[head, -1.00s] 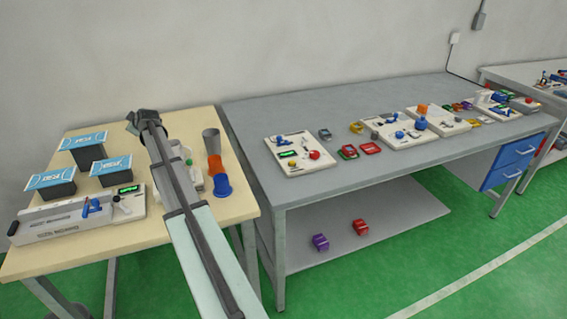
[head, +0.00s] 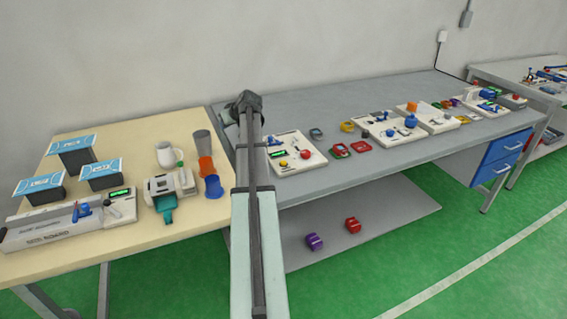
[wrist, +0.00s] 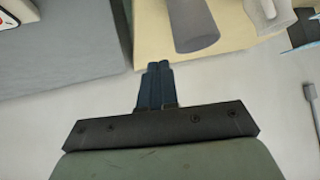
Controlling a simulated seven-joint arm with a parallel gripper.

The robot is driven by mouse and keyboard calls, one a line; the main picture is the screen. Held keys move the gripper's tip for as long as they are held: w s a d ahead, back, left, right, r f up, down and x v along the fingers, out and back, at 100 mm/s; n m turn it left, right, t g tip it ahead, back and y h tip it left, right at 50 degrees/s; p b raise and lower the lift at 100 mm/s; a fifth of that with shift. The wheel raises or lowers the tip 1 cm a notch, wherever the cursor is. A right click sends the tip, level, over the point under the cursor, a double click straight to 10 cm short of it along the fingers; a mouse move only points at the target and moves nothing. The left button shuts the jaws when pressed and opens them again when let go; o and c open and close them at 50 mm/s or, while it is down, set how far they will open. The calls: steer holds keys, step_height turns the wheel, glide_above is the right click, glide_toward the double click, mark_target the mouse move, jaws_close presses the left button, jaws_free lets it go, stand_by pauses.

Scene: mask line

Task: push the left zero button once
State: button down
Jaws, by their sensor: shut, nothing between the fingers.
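Two white panels with green displays are in the head view. One panel (head: 120,205) is on the wooden table at left, beside a blue lever. The other panel (head: 295,152) is on the grey table just right of my arm, with a red knob and a blue part. Any zero button is too small to tell. My gripper (wrist: 158,68) is shut and empty in the wrist view, over the gap between the two tables. In the head view my arm's dark end (head: 245,100) is raised near the wall, with the fingertips not clear.
On the wooden table (head: 120,243) stand a white mug (head: 167,155), a white machine (head: 170,186), a grey cup (head: 201,142), orange and blue cups, and blue-topped boxes. More panels and small coloured items lie along the grey table (head: 350,95). The air above both tables looks clear.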

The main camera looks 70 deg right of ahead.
steer(key=s+d+m, duration=0.1)
steer(key=s+m, duration=0.2)
steer(key=s, duration=1)
steer(key=r+m+y, duration=0.1)
steer(key=m+y, duration=0.1)
glide_above(286, 162)
steer(key=shift+a+r, duration=0.1)
steer(key=shift+r, duration=0.05)
steer(key=shift+f, duration=4.45)
steer(key=shift+f, duration=0.85)
steer(key=shift+r, duration=0.9)
steer(key=shift+r, duration=0.15)
steer(key=shift+r, duration=2.35)
